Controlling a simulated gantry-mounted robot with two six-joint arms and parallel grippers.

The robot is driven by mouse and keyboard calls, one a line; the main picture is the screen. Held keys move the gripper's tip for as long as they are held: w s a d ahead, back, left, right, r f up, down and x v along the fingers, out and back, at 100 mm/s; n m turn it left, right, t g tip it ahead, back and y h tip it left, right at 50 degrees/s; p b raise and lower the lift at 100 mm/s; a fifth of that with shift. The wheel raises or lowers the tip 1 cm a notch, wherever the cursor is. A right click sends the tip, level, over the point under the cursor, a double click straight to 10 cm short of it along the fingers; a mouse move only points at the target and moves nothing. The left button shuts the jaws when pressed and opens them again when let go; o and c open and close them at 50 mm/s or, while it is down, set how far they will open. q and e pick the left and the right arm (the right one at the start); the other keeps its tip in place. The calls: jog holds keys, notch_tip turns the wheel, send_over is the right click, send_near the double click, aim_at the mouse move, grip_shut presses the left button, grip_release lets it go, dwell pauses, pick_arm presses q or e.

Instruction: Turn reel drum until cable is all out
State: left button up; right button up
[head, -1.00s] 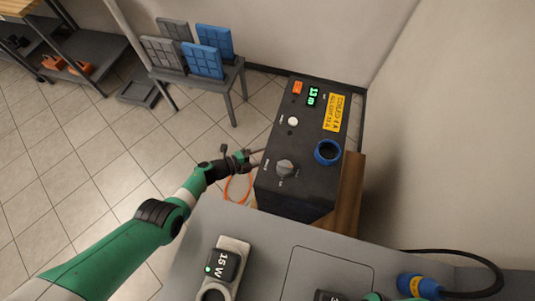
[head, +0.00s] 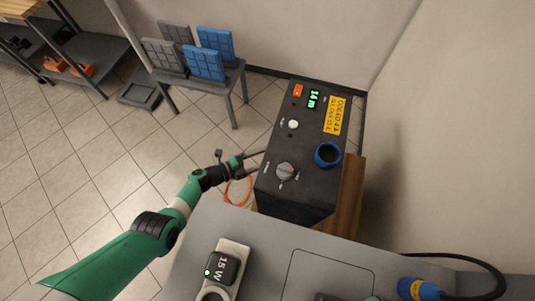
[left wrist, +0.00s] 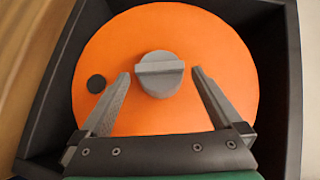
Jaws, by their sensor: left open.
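The reel is a dark box (head: 300,148) on a wooden stand. Its orange drum (left wrist: 215,50) fills the left wrist view, set inside a dark frame, with a grey raised knob (left wrist: 160,74) at its middle and a dark round spot (left wrist: 96,83) at the left. My left gripper (head: 262,161) is at the box's left side; in the left wrist view (left wrist: 160,80) its open fingers stand on either side of the knob. I cannot tell if they touch it. Orange cable (head: 238,192) hangs by the gripper. The box's green display (head: 314,99) seems to read 1.4 m.
A grey bench top (head: 270,245) lies in front, with a black device marked 15 W (head: 222,268) and a blue plug (head: 418,289). A small table (head: 200,75) with blue and grey panels stands behind at the left. The wall is close on the right.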

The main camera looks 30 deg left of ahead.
pick_arm(q)
jog(key=p+v, duration=0.4)
jog(key=v, duration=0.5)
jog(key=shift+s+a, duration=0.15)
jog(key=shift+s, duration=0.15)
jog(key=shift+r, duration=0.1)
